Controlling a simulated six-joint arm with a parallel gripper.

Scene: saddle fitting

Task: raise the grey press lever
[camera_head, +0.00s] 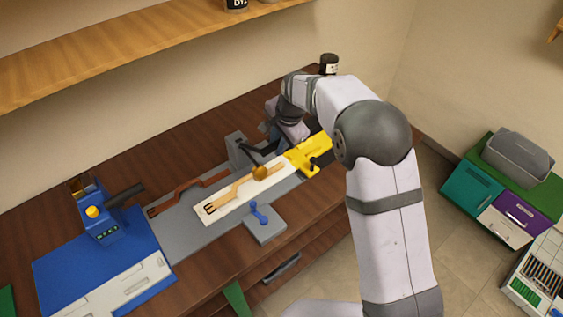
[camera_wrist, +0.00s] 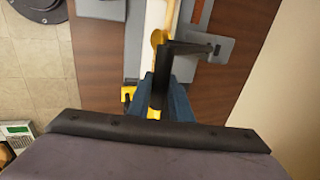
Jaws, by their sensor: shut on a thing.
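The dark grey press lever (camera_wrist: 188,47) runs across the top of the wrist view, with its handle end (camera_wrist: 160,92) between the two blue fingers of my gripper (camera_wrist: 162,88). My gripper is shut on that end. In the head view the lever (camera_head: 256,149) reaches from the grey press post (camera_head: 236,150) to my gripper (camera_head: 279,146), above the pale board. The far side of the grip is hidden by my wrist in the head view.
Under the lever lies a pale board (camera_head: 215,209) with a tan strap (camera_head: 235,192). A yellow clamp (camera_head: 313,155) stands close right of my gripper. A blue-handled lever (camera_head: 258,212) is in front. A blue machine (camera_head: 97,224) stands left.

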